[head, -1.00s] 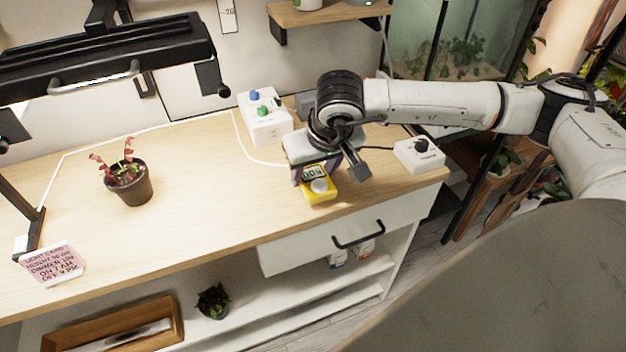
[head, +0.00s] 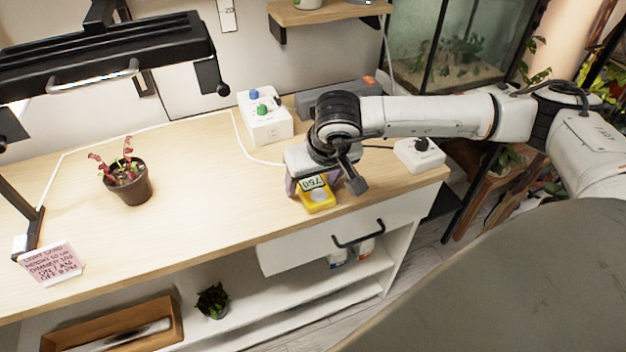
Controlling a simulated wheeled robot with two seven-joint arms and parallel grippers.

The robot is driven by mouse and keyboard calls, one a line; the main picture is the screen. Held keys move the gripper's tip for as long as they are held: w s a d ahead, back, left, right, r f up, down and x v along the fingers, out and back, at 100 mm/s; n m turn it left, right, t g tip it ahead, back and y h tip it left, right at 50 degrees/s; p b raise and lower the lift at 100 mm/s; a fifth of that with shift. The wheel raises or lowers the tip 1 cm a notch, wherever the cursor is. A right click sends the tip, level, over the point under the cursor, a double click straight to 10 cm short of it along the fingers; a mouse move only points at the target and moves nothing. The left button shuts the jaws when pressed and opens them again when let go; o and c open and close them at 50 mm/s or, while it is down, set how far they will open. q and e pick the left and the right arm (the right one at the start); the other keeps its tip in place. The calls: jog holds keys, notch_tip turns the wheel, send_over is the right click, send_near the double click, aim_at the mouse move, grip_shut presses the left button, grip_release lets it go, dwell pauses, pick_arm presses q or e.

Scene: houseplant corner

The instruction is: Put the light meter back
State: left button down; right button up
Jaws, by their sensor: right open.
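The yellow light meter (head: 318,200) lies on the wooden bench top near its front edge, above the drawer. The gripper is open. Its body hides the back of the meter, so I cannot tell whether the fingers touch it. My left gripper is not in view.
A potted plant (head: 128,182) stands at left under the black lamp (head: 105,55). A white box with coloured knobs (head: 265,118) and a white dial box (head: 419,154) flank my right arm. The middle bench is clear.

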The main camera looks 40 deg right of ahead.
jog(key=v, duration=1.2)
jog(key=shift+s+r, duration=0.1)
dwell(1.4)
